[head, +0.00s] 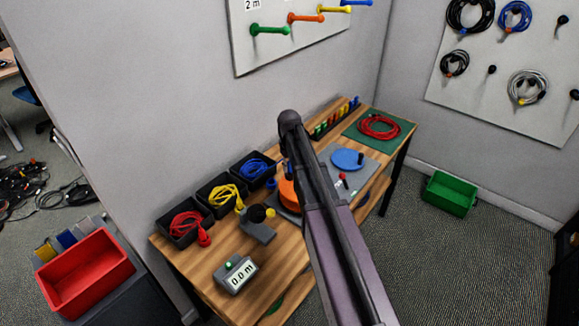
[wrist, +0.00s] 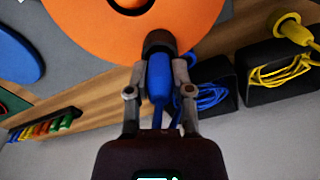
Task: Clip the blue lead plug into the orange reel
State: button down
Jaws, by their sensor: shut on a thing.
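The blue lead plug (wrist: 158,80) is between the fingers of my gripper (wrist: 160,72) in the wrist view. My gripper is shut on it. The plug's far end meets a dark round piece (wrist: 158,42) at the rim of the orange reel (wrist: 190,15). I cannot tell whether the plug is seated there. The blue lead (wrist: 210,95) runs behind the fingers to a coil in a black bin, also seen in the head view (head: 258,166). In the head view the orange reel (head: 287,192) is partly hidden by my arm, and my gripper is hidden.
Black bins with yellow (head: 222,195) and red (head: 187,226) leads stand left of the reel. A blue reel (head: 347,158) is to its right. A length meter (head: 237,274) reading 0.0 m and a dark grey device (head: 257,230) stand nearer the front.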

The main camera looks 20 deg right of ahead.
jog(key=shift+f, duration=0.15)
dwell(0.4)
jog(key=shift+c, duration=2.2)
grip_release()
jog(key=shift+r, duration=0.2)
